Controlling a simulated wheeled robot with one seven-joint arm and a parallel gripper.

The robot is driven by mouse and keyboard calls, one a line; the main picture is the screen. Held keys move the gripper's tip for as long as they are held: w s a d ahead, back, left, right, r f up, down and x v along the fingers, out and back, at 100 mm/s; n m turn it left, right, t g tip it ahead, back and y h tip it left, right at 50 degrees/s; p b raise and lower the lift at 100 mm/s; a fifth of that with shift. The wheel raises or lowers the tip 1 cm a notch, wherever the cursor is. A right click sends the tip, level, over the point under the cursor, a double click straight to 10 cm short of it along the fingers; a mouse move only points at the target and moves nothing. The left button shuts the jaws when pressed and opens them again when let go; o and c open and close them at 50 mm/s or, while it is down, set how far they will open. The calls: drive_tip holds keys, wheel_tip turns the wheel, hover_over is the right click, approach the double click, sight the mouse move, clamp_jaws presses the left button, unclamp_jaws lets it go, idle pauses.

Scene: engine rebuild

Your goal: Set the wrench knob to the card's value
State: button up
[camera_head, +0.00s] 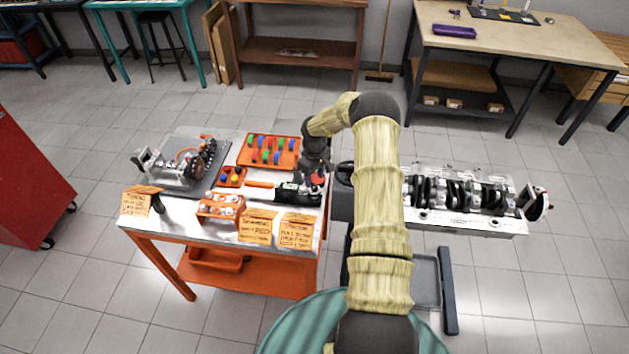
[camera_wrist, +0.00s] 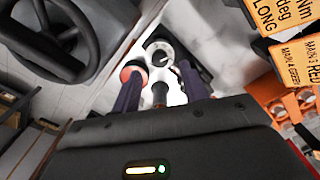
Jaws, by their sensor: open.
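The torque wrench lies on the steel table, with an orange handle (camera_head: 260,185) and a dark body (camera_head: 299,193). A round pale dial with a dark centre, apparently the wrench knob (camera_wrist: 160,53), shows in the wrist view just beyond the fingertips. My gripper (camera_head: 316,179) is over the wrench's right end; in the wrist view its open fingers (camera_wrist: 160,72) stand either side of the line to the dial. Contact cannot be told. Orange cards (camera_head: 257,226) (camera_head: 297,230) stand at the table's front edge. A card (camera_wrist: 283,18) reading "Nm", "deg" and "LONG" is partly cut off.
A tray of coloured caps (camera_head: 269,151), a small cap box (camera_head: 231,176) and an orange rack (camera_head: 221,207) share the table. An assembly (camera_head: 190,165) stands at the left, with another card (camera_head: 142,201). An engine block with a crankshaft (camera_head: 462,194) stands right of my arm.

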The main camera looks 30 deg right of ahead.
sight(314, 186)
drive_tip(key=shift+f+p, duration=0.5)
drive_tip(key=shift+f, duration=1.5)
drive_tip(key=shift+c, duration=0.4)
clamp_jaws()
drive_tip(key=shift+f+n+b, duration=0.1)
drive_tip(key=shift+n+b, duration=0.3)
drive_tip(key=shift+b, duration=0.25)
drive_tip(key=n+b, duration=0.2)
drive_tip(key=shift+n+b, duration=0.3)
drive_tip(key=shift+b, duration=0.1)
drive_tip(key=shift+n+b, duration=1.4)
drive_tip(key=shift+n, duration=0.8)
